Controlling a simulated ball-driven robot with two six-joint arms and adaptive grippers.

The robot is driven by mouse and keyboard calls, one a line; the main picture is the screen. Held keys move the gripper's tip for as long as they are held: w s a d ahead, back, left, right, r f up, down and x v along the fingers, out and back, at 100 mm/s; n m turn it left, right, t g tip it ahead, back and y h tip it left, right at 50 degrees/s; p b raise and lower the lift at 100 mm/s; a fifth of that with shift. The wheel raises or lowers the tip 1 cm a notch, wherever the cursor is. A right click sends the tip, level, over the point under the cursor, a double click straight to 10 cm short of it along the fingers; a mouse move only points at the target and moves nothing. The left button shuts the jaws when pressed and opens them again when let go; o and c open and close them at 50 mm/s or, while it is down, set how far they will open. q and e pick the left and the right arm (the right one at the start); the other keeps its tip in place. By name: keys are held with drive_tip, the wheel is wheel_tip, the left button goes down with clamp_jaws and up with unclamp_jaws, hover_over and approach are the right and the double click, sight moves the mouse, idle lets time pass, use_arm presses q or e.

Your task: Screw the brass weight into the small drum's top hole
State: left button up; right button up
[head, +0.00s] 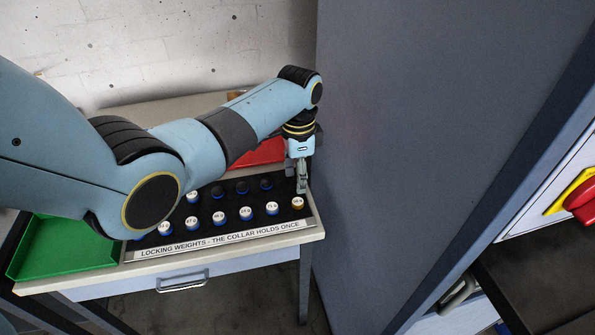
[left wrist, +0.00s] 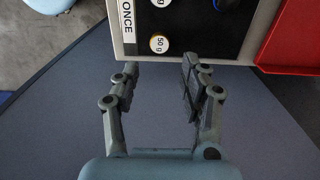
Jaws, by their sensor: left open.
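The brass weight (head: 297,202) stands at the right end of the front row in the black weight tray (head: 225,233). Its white top reads 50 g in the left wrist view (left wrist: 159,44), with a brass rim around it. My left gripper (head: 302,187) points down over the tray's right end, close to this weight. In the left wrist view my left gripper (left wrist: 159,75) is open and empty, and the weight shows just past the fingertips, between their lines. The small drum and my right gripper are not in view.
Several other white-topped weights (head: 246,213) stand in the tray, with dark knobs or holes behind. A green tray (head: 65,245) is at the left, a red tray (head: 262,152) behind. A tall grey panel (head: 400,130) rises close to the right of the table.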

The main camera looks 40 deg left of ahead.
sight(298, 201)
use_arm(q)
drive_tip(key=shift+s+f+b, duration=0.1)
drive_tip(key=shift+f+b, duration=0.2)
drive_tip(key=shift+f, duration=0.1)
wheel_tip(298, 201, down, 6)
drive_tip(key=b, duration=0.5)
drive_tip(key=shift+f+b, duration=0.5)
drive_tip(key=shift+f, duration=0.05)
clamp_jaws()
wheel_tip(298, 201, up, 5)
drive_tip(key=p, duration=0.5)
drive_tip(key=shift+r+p, duration=0.15)
drive_tip(key=shift+p, duration=0.25)
